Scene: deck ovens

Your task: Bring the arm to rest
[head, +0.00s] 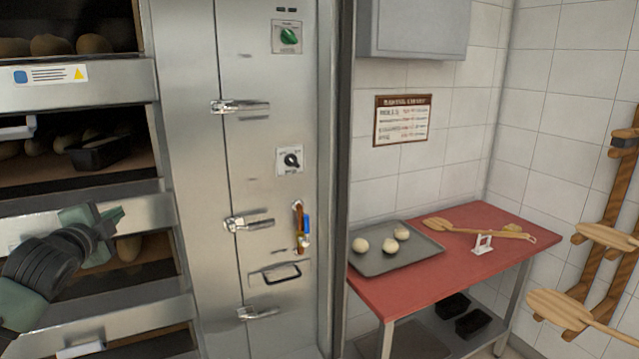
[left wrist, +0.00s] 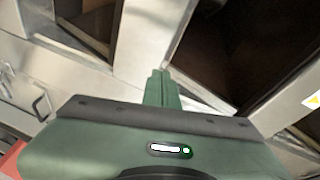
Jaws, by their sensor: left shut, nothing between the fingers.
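My left gripper (head: 118,213) is at the left of the head view, in front of the lower oven decks. Its dark ribbed arm comes in from the left edge. In the left wrist view its green fingers (left wrist: 160,85) are together and empty, pointing at the oven front. The oven decks (head: 85,85) are steel-framed with dark openings, and loaves show inside several of them. My gripper and arm hide part of a lower deck. My right gripper is in neither view.
A steel panel with latches (head: 240,107) and knobs (head: 289,160) stands right of the decks. A red table (head: 400,292) holds a grey tray (head: 375,263) with dough balls and a wooden peel (head: 480,229). More peels (head: 565,308) hang on the right wall.

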